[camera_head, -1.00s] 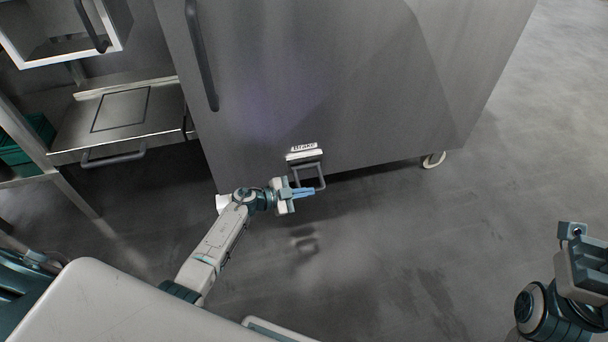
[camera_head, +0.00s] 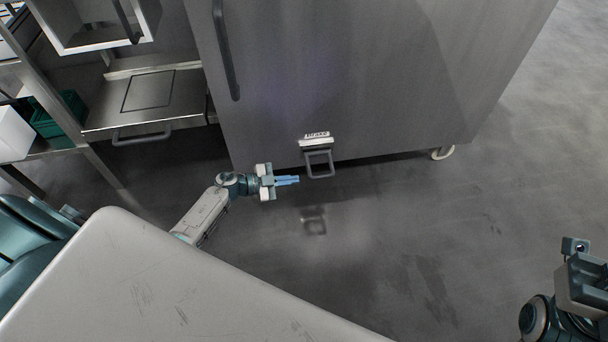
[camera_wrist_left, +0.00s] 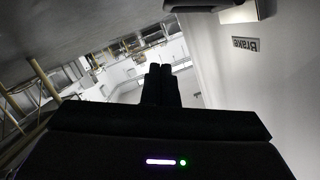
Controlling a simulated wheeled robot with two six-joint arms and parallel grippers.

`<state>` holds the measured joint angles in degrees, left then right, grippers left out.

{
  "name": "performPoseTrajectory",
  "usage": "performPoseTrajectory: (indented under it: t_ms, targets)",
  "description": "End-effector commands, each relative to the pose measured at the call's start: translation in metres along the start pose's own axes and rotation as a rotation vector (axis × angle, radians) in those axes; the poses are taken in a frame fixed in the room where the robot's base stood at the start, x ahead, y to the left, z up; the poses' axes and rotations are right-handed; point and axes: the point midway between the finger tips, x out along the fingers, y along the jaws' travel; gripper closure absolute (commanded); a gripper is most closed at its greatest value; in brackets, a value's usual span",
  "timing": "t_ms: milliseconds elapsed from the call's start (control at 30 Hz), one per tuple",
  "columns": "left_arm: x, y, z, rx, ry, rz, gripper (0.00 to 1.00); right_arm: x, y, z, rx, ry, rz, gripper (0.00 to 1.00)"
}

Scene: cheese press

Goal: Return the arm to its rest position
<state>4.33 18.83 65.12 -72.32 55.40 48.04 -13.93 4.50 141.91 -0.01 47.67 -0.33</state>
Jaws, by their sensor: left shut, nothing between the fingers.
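My left gripper (camera_head: 288,180) is shut and empty, with its blue fingers together, low in front of the grey metal cabinet (camera_head: 350,80). Its fingertips are a little left of the grey brake handle (camera_head: 320,164) under the white "Brake" label (camera_head: 316,137), with a small gap in the head view. In the left wrist view the fingers (camera_wrist_left: 160,84) are side by side and the mirrored label (camera_wrist_left: 245,44) shows at upper right. My right arm shows at the lower right edge of the head view; the state of its fingers is unclear.
A steel shelf with a handle (camera_head: 142,136) and a green crate (camera_head: 62,112) stand at left. A caster (camera_head: 442,152) is under the cabinet's right side. Open grey floor (camera_head: 400,240) lies in front of the cabinet.

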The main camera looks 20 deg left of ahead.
Motion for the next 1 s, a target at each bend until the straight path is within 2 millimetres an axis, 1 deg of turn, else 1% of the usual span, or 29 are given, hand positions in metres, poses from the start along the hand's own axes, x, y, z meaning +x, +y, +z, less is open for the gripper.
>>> performPoseTrajectory:
  t_ms: [33, 167, 667, 733, 767, 800, 867, 967, 1000]
  targets:
    - [-0.004, 0.000, -0.001, 0.000, -0.001, 0.001, 1.00, 0.001, 0.000, 0.000, 0.000, -0.004, 0.000, 0.64]
    - [-0.009, 0.000, 0.000, 0.000, 0.000, 0.000, 1.00, 0.001, 0.000, 0.000, 0.000, -0.006, -0.001, 0.64]
    - [-0.009, 0.000, 0.000, 0.000, 0.001, 0.000, 1.00, 0.001, 0.000, 0.000, 0.000, -0.005, -0.003, 0.64]
    - [-0.007, -0.001, -0.004, 0.004, 0.009, -0.004, 1.00, 0.001, 0.000, 0.000, 0.002, -0.006, -0.007, 0.64]
    - [-0.006, -0.002, -0.008, 0.009, 0.020, -0.010, 1.00, 0.001, 0.000, 0.000, 0.002, -0.006, -0.006, 0.64]
    - [-0.004, -0.003, -0.017, 0.020, 0.040, -0.021, 1.00, 0.001, 0.000, 0.000, 0.001, -0.006, -0.006, 0.64]
    - [0.001, -0.008, -0.039, 0.044, 0.093, -0.050, 1.00, 0.001, 0.000, 0.000, 0.001, -0.005, -0.005, 0.64]
    - [0.008, -0.019, -0.099, 0.107, 0.228, -0.133, 1.00, 0.001, 0.000, 0.000, 0.001, -0.005, -0.004, 0.64]
    - [0.009, -0.025, -0.128, 0.135, 0.293, -0.175, 1.00, 0.001, 0.000, 0.000, 0.001, -0.005, -0.004, 0.64]
